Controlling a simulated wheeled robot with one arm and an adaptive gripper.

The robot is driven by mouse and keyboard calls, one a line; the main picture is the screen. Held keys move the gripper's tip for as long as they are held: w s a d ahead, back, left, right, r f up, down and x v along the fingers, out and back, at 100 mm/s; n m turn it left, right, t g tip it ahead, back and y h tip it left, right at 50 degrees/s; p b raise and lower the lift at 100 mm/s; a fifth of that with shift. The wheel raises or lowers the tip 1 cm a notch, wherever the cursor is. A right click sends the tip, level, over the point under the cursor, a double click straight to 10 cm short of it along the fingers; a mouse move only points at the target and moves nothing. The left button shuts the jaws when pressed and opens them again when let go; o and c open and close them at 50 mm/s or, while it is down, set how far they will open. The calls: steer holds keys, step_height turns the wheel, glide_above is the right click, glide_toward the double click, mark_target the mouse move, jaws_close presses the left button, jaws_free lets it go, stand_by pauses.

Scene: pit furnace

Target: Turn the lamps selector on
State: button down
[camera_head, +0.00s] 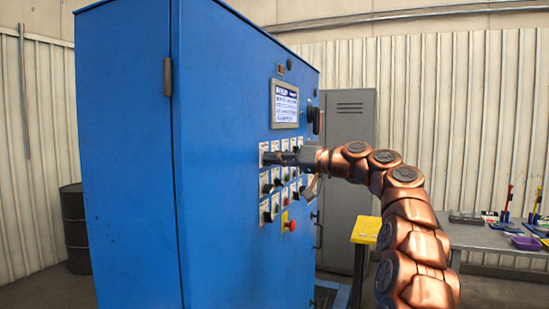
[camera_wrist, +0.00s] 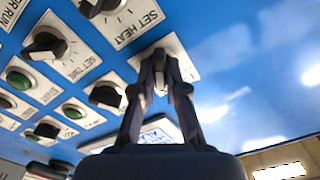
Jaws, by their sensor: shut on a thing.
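My gripper (camera_head: 272,158) is at the upper left of the knob panel on the blue cabinet (camera_head: 225,215). In the wrist view the two dark fingers of my gripper (camera_wrist: 160,82) are closed around a small selector knob on a white label plate (camera_wrist: 184,60). The plate sits at the end of its row, beside the SET HEAT plate (camera_wrist: 136,16). The fingers hide most of the knob and the plate's lettering, so I cannot read the name or tell the knob's setting.
Other black knobs (camera_wrist: 46,46) and green buttons (camera_wrist: 75,111) sit close around my fingers. A red button (camera_head: 291,225) on yellow is lower down. A screen (camera_head: 284,103) is above. A grey locker (camera_head: 346,160), yellow-topped stand (camera_head: 366,230) and workbench (camera_head: 490,236) stand to the right.

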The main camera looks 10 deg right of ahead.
stand_by(0.3)
steer(key=c, duration=1.2)
jaws_free()
steer(key=v, duration=1.2)
